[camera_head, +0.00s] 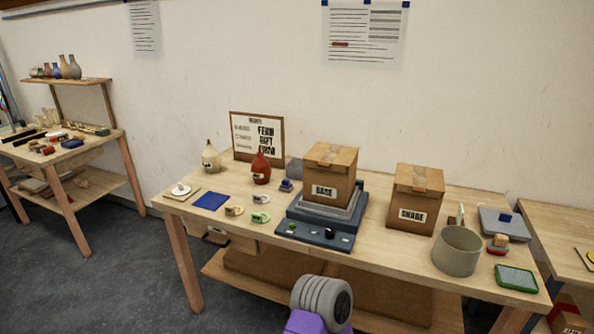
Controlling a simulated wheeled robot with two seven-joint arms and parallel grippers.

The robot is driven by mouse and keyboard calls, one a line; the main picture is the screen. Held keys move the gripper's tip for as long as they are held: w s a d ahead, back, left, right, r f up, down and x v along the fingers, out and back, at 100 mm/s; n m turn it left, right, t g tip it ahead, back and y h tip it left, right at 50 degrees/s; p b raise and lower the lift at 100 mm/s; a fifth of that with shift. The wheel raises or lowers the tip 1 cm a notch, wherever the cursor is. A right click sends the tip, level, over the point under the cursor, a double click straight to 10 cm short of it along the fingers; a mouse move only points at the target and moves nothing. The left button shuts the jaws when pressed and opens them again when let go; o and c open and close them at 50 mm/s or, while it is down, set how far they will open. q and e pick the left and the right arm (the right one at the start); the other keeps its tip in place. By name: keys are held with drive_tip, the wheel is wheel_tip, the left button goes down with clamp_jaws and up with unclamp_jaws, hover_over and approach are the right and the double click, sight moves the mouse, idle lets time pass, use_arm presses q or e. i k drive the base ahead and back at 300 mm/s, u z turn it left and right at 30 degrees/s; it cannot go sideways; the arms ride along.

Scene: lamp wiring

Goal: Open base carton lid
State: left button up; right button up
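The base carton (328,178) is a brown cardboard box with a white label reading BASE. It stands upright on a grey stepped platform (347,211) on a dark device, near the middle of the workbench. Its lid (332,154) looks shut, with a paler patch in the middle of the top. Neither of my grippers shows in the head view. A grey ribbed and purple part at the bottom centre appears to be one of my arm links, well in front of the carton.
A second carton labelled SHADE (415,202) stands to the right. A grey round bin (457,252) and a green tray (516,278) are at the right end. A cream bottle (211,158), red bottle (261,169) and small cups stand left. A sign (257,137) leans behind.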

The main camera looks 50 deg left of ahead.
sight(324, 156)
drive_tip(key=u, duration=1.25)
drive_tip(key=i, duration=0.1)
drive_tip(key=u, duration=0.15)
